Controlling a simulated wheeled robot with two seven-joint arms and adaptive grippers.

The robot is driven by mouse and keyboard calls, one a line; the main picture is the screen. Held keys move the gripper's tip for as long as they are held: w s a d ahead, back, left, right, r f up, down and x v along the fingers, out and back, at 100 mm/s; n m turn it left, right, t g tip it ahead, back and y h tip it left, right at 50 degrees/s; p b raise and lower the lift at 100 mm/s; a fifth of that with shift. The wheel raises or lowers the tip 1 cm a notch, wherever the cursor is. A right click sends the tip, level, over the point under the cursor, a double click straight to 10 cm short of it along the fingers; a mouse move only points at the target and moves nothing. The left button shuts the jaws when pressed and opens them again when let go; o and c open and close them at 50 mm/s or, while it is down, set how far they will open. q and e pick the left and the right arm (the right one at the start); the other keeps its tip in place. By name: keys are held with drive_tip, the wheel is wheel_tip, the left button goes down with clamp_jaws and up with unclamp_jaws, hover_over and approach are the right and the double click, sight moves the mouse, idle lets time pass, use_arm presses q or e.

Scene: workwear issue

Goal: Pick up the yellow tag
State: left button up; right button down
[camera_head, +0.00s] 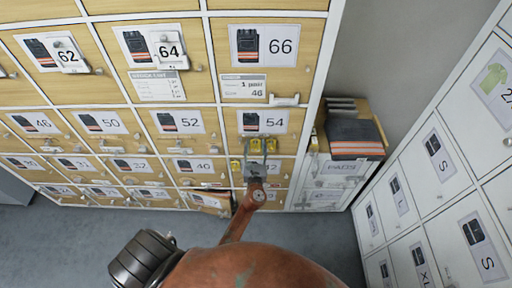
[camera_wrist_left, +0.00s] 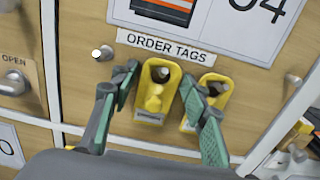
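Two yellow tags hang side by side on dark pegs under an "ORDER TAGS" label (camera_wrist_left: 163,46) in the left wrist view: a left one (camera_wrist_left: 154,103) and a right one (camera_wrist_left: 217,90). My left gripper (camera_wrist_left: 160,76) is open, with its green-padded fingers on either side of the left tag; the right finger overlaps the right tag. I cannot tell whether either finger touches a tag. In the head view my left gripper (camera_head: 262,150) is at the locker door below number 54, and small yellow patches (camera_head: 235,165) show beside it. My right gripper is not in view.
Wooden numbered locker doors (camera_head: 185,95) fill the wall, with small knobs (camera_wrist_left: 102,53) sticking out. A shelf with dark folded garments (camera_head: 352,132) stands right of them. White lockers (camera_head: 435,160) line the right side. Grey floor (camera_head: 100,235) is open below.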

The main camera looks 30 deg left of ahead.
use_arm(q)
drive_tip(key=c, duration=0.6)
